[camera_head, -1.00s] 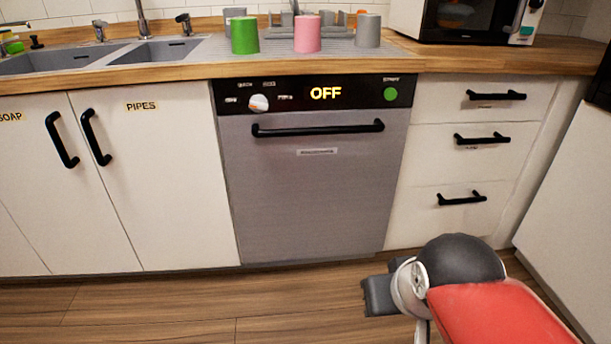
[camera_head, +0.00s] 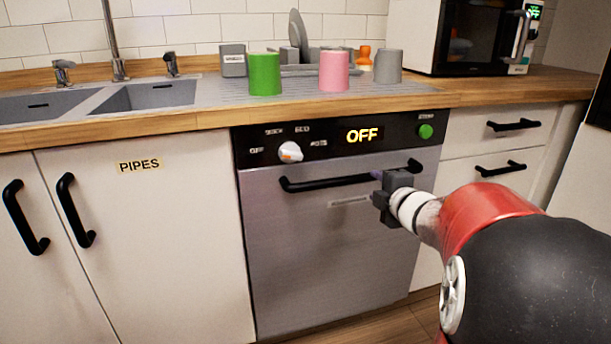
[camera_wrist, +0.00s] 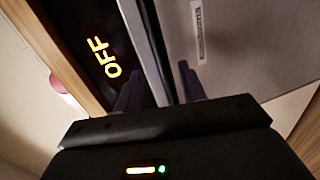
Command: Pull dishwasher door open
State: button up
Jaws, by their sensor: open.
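The dishwasher door (camera_head: 325,250) is a grey panel and stands shut under the counter. Its black bar handle (camera_head: 325,183) runs across the top of the door. My gripper (camera_head: 379,177) is at the right part of the handle, hiding a piece of it. In the wrist view, the two fingers of my gripper (camera_wrist: 160,88) are apart, with the dark handle (camera_wrist: 153,45) running down between them. I cannot tell whether either finger touches it. The control strip above the door reads OFF and also shows in the wrist view (camera_wrist: 108,65).
A white knob (camera_head: 290,152) and a green button (camera_head: 426,131) are on the strip. Green (camera_head: 265,75), pink (camera_head: 334,72) and grey (camera_head: 388,66) cups stand on the counter (camera_head: 190,121). White drawers (camera_head: 500,130) are at right and a PIPES cupboard (camera_head: 150,240) at left.

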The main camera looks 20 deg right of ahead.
aim_at(362, 180)
jog(key=shift+n+y, duration=0.4)
jog(key=shift+n, duration=0.1)
jog(key=x, duration=0.8)
jog(key=shift+w+a+f+b, duration=0.1)
jog(key=shift+w+a+b, duration=0.1)
jog(key=shift+w+b, duration=0.15)
grip_shut()
